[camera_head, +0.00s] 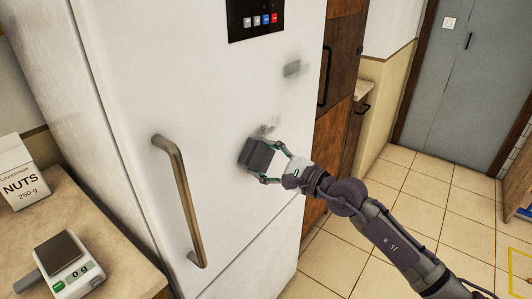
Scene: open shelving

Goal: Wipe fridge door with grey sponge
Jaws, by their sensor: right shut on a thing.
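The white fridge door (208,84) fills the middle of the head view. My right gripper (266,163) is shut on the grey sponge (257,155) and holds it at the door, right of the handle; it looks to be touching the surface. A grey smudge (292,69) marks the door at the upper right. Another smudge (267,128) shows just above the sponge. Any mark behind the sponge is hidden. My left gripper is not in view.
The door's bronze handle (178,205) stands out left of the sponge. A counter at the left holds a scale (65,265) and a nuts box (18,172). Wooden cabinets (340,78) stand right of the fridge. Tiled floor (440,200) lies open at the right.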

